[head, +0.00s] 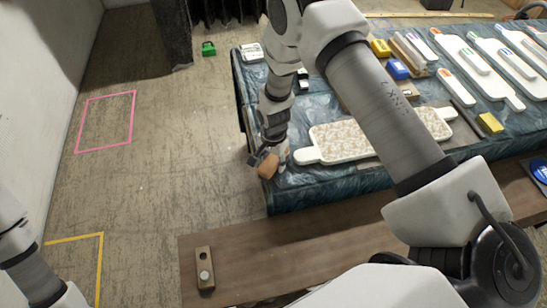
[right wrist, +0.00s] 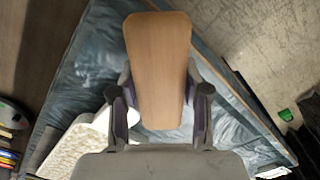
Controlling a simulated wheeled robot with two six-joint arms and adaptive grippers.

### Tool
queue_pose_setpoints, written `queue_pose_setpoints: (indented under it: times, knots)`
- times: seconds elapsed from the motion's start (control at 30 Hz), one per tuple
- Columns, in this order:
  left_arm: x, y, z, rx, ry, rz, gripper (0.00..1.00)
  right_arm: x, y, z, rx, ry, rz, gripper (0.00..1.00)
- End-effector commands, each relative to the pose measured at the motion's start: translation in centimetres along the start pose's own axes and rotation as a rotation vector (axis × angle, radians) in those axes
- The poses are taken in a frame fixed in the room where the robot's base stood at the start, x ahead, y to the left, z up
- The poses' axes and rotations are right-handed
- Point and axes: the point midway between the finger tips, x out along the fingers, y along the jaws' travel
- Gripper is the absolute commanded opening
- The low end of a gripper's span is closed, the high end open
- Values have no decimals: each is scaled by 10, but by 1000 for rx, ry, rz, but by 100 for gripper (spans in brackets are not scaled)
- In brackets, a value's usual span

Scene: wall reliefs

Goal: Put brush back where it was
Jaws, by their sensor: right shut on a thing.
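The brush (head: 268,166) shows as a brown wooden block in the head view. In the right wrist view its smooth, light wooden back (right wrist: 158,65) points away from my palm, and no bristles are visible. My right gripper (head: 273,157) is shut on it, with one finger on each side. It holds the brush at the near left corner of the table covered in blue-green plastic (head: 300,190). I cannot tell whether the brush touches the sheet. My left arm shows at the lower left of the head view, but its gripper is out of view.
A white panel with a speckled relief (head: 350,136) lies right of the brush. Several white paddle boards (head: 470,68), a blue block (head: 398,69) and a yellow block (head: 490,123) lie farther right. A brown plank (head: 225,255) with a small wooden piece (head: 205,270) is in front.

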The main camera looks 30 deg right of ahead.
Motion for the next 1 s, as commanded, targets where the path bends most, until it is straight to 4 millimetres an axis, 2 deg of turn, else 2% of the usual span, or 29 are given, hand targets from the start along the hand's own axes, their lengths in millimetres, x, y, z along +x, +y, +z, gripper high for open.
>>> queue_pose_setpoints:
  times: [0.23,0.27,0.3,0.33,0.6,0.73,0.87,1.0]
  knots:
    - [4,0,0,0,0,0,77,5,0,0,0,0,0,18]
    - [4,0,0,0,0,0,77,4,0,0,0,0,-1,53]
    - [3,0,0,0,0,0,77,3,0,0,0,0,-1,68]
    - [3,0,0,0,0,0,77,3,0,0,0,0,-1,71]
    - [3,0,0,0,0,0,77,3,0,0,0,0,-1,71]
    - [3,0,0,0,0,0,77,-6,-1,-1,0,2,-3,71]
    - [12,0,0,0,0,0,77,-30,-1,-1,0,3,-5,71]
    - [21,0,0,0,0,0,77,-67,-1,-1,0,4,-6,71]
